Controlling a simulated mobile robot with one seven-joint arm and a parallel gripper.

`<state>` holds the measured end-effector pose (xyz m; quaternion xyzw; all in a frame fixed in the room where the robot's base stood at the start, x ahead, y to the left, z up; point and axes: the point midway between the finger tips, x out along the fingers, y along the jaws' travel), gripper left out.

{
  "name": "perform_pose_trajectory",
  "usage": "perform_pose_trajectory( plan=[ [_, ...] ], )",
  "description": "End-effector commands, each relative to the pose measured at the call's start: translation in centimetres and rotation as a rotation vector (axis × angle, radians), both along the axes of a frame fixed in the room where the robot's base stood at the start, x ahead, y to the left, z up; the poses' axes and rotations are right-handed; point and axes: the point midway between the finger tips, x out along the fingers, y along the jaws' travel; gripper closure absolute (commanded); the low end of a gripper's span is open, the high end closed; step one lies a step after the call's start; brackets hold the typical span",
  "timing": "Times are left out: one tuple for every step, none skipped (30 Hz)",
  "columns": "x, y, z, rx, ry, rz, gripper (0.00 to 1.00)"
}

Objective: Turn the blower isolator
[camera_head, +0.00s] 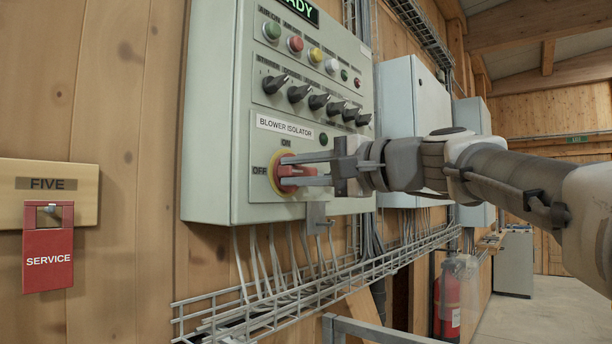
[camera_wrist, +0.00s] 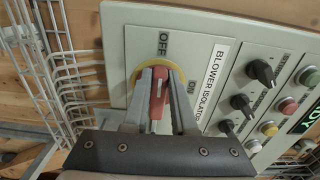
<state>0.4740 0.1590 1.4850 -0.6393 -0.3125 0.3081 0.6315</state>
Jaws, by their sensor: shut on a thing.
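The blower isolator (camera_head: 275,174) is a red handle on a yellow ring, low on the left of the grey control panel. ON is printed above it and OFF to its left. My gripper (camera_head: 287,171) reaches in from the right, with one finger above and one below the red handle, shut on it. In the head view the handle looks roughly horizontal, toward the OFF side. In the wrist view the red handle (camera_wrist: 159,93) sits between the two fingers, with the yellow ring (camera_wrist: 183,72) behind. The fingers hide part of the handle.
Several black selector knobs (camera_head: 298,93) and coloured buttons sit above on the panel. A wire cable tray (camera_head: 300,297) runs below it. A red SERVICE tag (camera_head: 48,262) hangs at the left. A fire extinguisher (camera_head: 447,303) stands at the lower right.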

Motion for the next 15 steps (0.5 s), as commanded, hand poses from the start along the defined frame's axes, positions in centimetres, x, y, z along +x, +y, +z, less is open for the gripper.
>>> perform_pose_trajectory(
  plan=[
    [-0.01,0.02,-0.03,-0.003,-0.003,0.001,1.0],
    [-0.01,0.02,-0.02,-0.004,-0.003,0.001,1.0],
    [0.0,0.01,-0.01,-0.004,-0.003,0.001,1.0],
    [0.0,0.01,-0.01,-0.004,-0.003,0.001,1.0],
    [0.0,0.01,-0.01,-0.004,-0.003,0.0,1.0],
    [0.0,0.01,-0.01,-0.004,-0.003,0.0,1.0],
    [0.0,0.01,-0.01,-0.004,-0.003,0.0,1.0],
    [0.0,0.01,-0.02,-0.004,-0.003,0.0,1.0],
    [0.0,0.01,-0.02,-0.004,-0.003,0.0,1.0],
    [0.0,0.01,-0.02,-0.004,-0.003,0.0,1.0],
    [0.0,0.01,-0.02,-0.004,-0.003,0.0,0.7],
    [0.01,0.01,-0.02,-0.003,-0.003,0.0,0.62],
    [0.01,0.01,-0.03,-0.003,-0.003,0.0,0.57],
    [0.01,0.01,-0.02,-0.003,-0.003,0.0,0.52],
    [0.0,0.0,-0.02,-0.003,-0.003,0.0,0.45]
  ],
)
